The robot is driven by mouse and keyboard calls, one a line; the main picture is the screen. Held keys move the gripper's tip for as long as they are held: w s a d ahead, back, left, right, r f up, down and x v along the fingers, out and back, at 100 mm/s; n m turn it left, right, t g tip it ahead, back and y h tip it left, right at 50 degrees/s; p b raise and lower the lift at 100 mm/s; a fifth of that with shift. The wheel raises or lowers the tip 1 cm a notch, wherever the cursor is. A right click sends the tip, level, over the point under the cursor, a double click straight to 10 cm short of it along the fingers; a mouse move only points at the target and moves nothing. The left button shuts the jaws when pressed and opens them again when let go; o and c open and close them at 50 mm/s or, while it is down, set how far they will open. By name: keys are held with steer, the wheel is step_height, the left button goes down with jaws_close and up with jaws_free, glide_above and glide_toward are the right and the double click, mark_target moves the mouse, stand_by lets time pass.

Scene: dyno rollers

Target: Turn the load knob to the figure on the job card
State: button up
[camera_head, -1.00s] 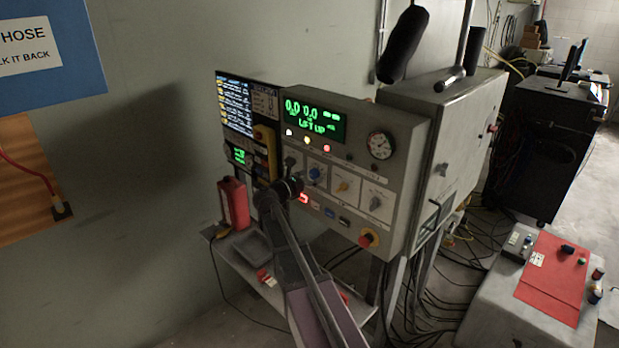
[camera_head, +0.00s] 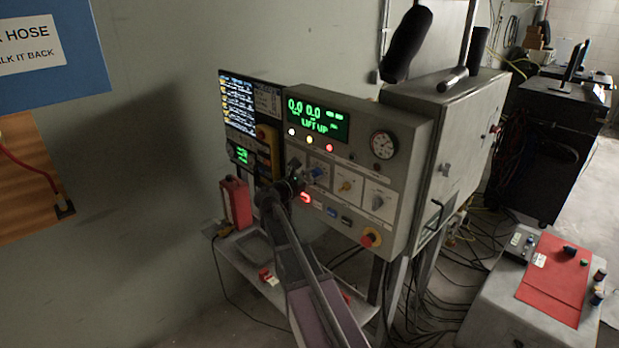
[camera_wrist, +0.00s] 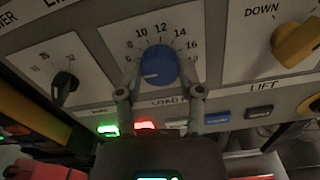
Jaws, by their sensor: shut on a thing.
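The blue load knob (camera_wrist: 159,66) sits on a white plate with figures around it; 10, 12, 14 and 16 are readable. A pale mark shows on the knob's lower left side. My gripper (camera_wrist: 160,78) has one finger on each side of the knob and is shut on it. In the head view my gripper (camera_head: 303,176) reaches the blue knob (camera_head: 319,175) from the left, partly covering its plate. A small printed sheet (camera_head: 267,101) hangs beside the screen, its text too small to read; I cannot tell if it is the job card.
A black knob (camera_wrist: 65,84) is to the left and a yellow knob (camera_wrist: 297,42) to the right. Lit green and red buttons (camera_wrist: 145,126) lie just below. A red emergency button (camera_head: 371,238) is at the panel's lower right. The green display (camera_head: 315,116) reads LIFT UP.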

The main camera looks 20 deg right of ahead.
steer(key=m, duration=0.7)
steer(key=shift+s+d, duration=0.1)
steer(key=shift+d, duration=0.1)
steer(key=m, duration=0.6)
steer(key=shift+m, duration=0.4)
steer(key=m, duration=1.3)
steer(key=shift+m, duration=0.4)
steer(key=o, duration=1.2)
steer(key=shift+d, duration=0.15)
steer(key=shift+c, duration=0.2)
steer(key=shift+a, duration=0.2)
